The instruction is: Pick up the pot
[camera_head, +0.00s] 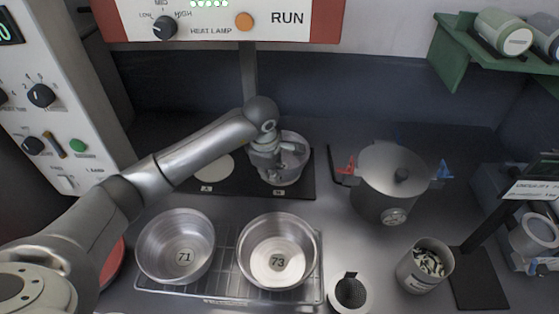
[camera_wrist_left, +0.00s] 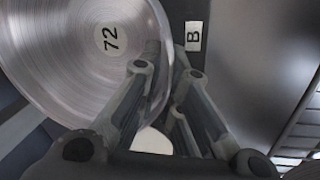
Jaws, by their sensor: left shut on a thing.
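A round metal pan labelled 72 (camera_wrist_left: 75,60) fills the upper left of the left wrist view. In the head view this pan (camera_head: 291,165) is on the dark mat at the back, partly covered by my left gripper (camera_head: 268,165). My left gripper also shows in the left wrist view (camera_wrist_left: 168,62), with its fingers shut on the pan's wall. A large metal pot (camera_head: 385,198) with a black-knobbed lid stands to the right, apart from the gripper. It has red and blue pieces at its sides. My right gripper is not in view.
Pans 71 (camera_head: 176,240) and 73 (camera_head: 278,246) stand on a wire rack (camera_head: 222,285) at the front. A heat lamp unit (camera_head: 220,20) hangs above the mat (camera_head: 304,185).

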